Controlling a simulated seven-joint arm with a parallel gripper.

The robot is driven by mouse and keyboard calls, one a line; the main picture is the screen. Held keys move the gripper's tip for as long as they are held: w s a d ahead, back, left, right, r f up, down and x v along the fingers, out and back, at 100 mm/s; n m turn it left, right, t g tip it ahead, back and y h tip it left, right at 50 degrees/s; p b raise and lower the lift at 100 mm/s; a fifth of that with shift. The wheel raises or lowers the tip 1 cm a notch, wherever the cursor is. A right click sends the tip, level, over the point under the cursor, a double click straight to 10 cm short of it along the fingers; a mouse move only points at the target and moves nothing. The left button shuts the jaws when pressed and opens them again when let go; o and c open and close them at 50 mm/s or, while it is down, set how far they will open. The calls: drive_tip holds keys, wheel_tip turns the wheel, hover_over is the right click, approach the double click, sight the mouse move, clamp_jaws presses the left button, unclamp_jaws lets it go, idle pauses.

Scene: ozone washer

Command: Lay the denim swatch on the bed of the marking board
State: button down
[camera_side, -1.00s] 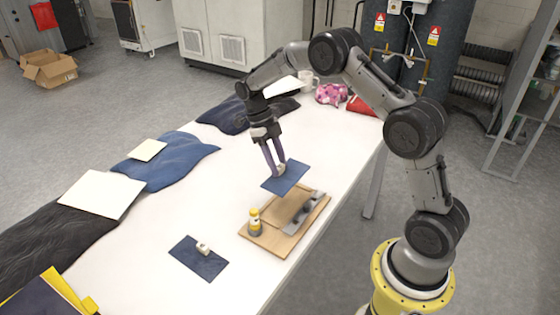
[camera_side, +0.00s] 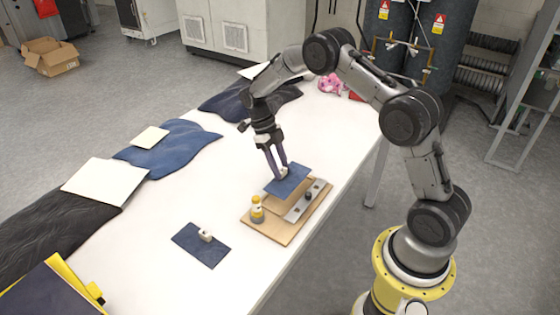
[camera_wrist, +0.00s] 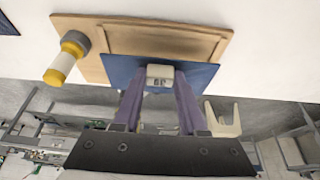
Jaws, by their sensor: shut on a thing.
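My gripper (camera_side: 279,172) is shut on the pale block (camera_side: 284,173) on top of the denim swatch (camera_side: 291,182). The dark blue swatch is roughly flat over the far part of the wooden marking board (camera_side: 268,233); I cannot tell whether it touches the board. In the wrist view, the swatch (camera_wrist: 116,76) lies below my gripper (camera_wrist: 161,76) and hides part of the board (camera_wrist: 95,68). The board's framed bed (camera_wrist: 160,42) shows beyond the swatch.
A yellow-capped bottle (camera_side: 257,210) stands at the board's near left corner. Another dark swatch (camera_side: 206,255) with a pale block (camera_side: 205,235) lies to the left. Folded denim (camera_side: 180,145) and dark cloths lie along the table's left side. The white table between is clear.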

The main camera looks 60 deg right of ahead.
sight(289, 200)
drive_tip(key=shift+f, duration=2.35)
drive_tip(key=shift+c, duration=1.9)
unclamp_jaws()
